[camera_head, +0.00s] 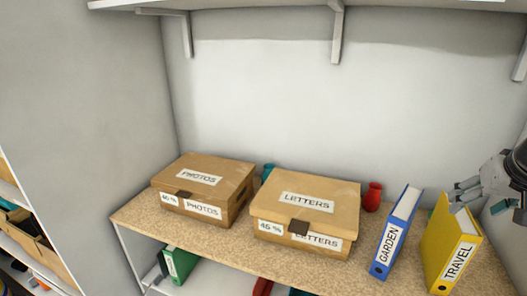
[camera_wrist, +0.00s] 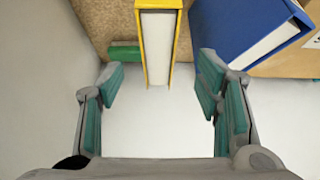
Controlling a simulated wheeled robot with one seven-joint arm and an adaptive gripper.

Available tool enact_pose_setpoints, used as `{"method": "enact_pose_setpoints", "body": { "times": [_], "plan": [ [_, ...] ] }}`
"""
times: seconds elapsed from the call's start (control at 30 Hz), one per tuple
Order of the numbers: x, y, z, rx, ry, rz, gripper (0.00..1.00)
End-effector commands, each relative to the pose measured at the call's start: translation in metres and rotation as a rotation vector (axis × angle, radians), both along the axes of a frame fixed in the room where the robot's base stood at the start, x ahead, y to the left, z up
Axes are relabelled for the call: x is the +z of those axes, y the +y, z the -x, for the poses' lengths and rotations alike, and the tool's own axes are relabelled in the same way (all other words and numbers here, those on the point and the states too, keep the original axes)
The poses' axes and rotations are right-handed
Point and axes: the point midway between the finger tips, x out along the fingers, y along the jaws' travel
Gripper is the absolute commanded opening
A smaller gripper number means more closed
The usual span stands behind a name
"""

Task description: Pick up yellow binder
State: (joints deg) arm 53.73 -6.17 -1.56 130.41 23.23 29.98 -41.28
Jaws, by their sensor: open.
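The yellow binder (camera_head: 438,235), labelled TRAVEL, stands upright on the speckled shelf board at the right in the head view. In the wrist view the yellow binder (camera_wrist: 173,45) is top centre, with its white pages facing the camera. My gripper (camera_head: 460,199) is at the binder's upper right edge in the head view, partly overlapping it. In the wrist view my gripper (camera_wrist: 157,84) is open and empty, its teal-padded fingers apart on either side of the binder's line. The binder's near end reaches between the fingertips, with gaps on both sides; contact is not visible.
A blue GARDEN binder (camera_head: 396,233) stands just left of the yellow one. A LETTERS box (camera_head: 275,208), a PHOTOS box (camera_head: 240,178) and a red vase (camera_head: 373,196) are further left. A green object (camera_wrist: 123,52) lies beside the yellow binder. A bracketed shelf (camera_head: 290,4) hangs above.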

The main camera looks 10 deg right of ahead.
Motion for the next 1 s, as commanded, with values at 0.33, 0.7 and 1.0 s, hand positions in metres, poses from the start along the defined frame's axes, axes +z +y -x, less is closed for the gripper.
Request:
{"method": "enact_pose_setpoints", "body": {
  "times": [0.33, 0.7, 1.0],
  "plan": [
    [-0.055, -0.015, -0.026, 0.002, 0.002, -0.006, 0.59],
    [-0.080, -0.024, -0.038, 0.001, 0.003, -0.006, 0.59],
    [-0.110, -0.035, -0.054, 0.001, 0.001, -0.004, 0.59]
  ]
}}
